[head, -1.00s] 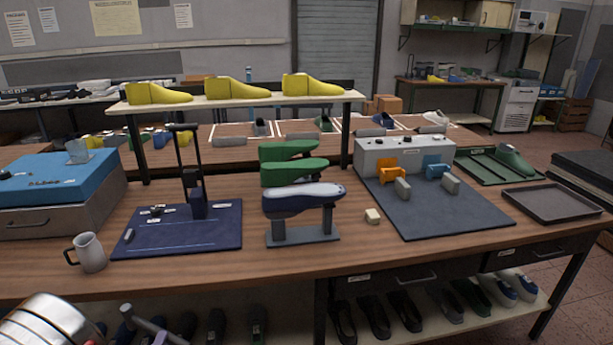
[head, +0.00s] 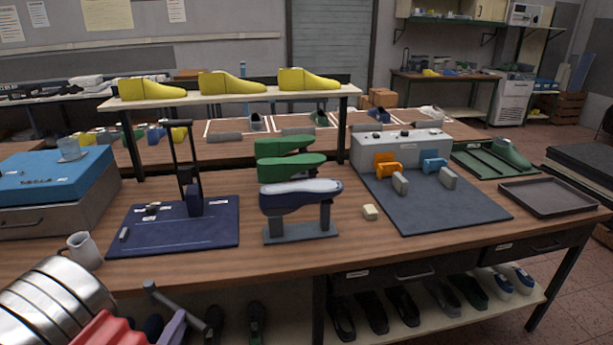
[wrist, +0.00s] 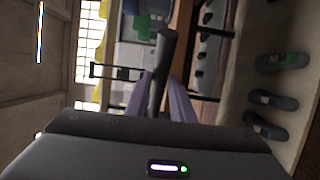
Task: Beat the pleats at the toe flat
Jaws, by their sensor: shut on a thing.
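A navy shoe (head: 285,201) with a pale sole face (head: 305,187) rests sole up on a grey two-post stand (head: 300,233) at the middle of the bench. Its pleats are too small to make out. My gripper (head: 176,322) is at the lower left, in front of the bench edge, well apart from the shoe. Its purple fingers are shut on a grey hammer-like tool (head: 170,300), which tilts down to the right. In the wrist view the dark shaft (wrist: 161,70) stands between the fingers of my gripper (wrist: 165,90). The tool's head is not clear.
A mug (head: 82,249) stands at the bench's left front. A navy mat (head: 175,235) with an upright black tool lies left of the shoe. Green lasts (head: 290,164) are behind it, a small cream block (head: 370,212) to its right. A yellow-last shelf (head: 230,98) stands behind.

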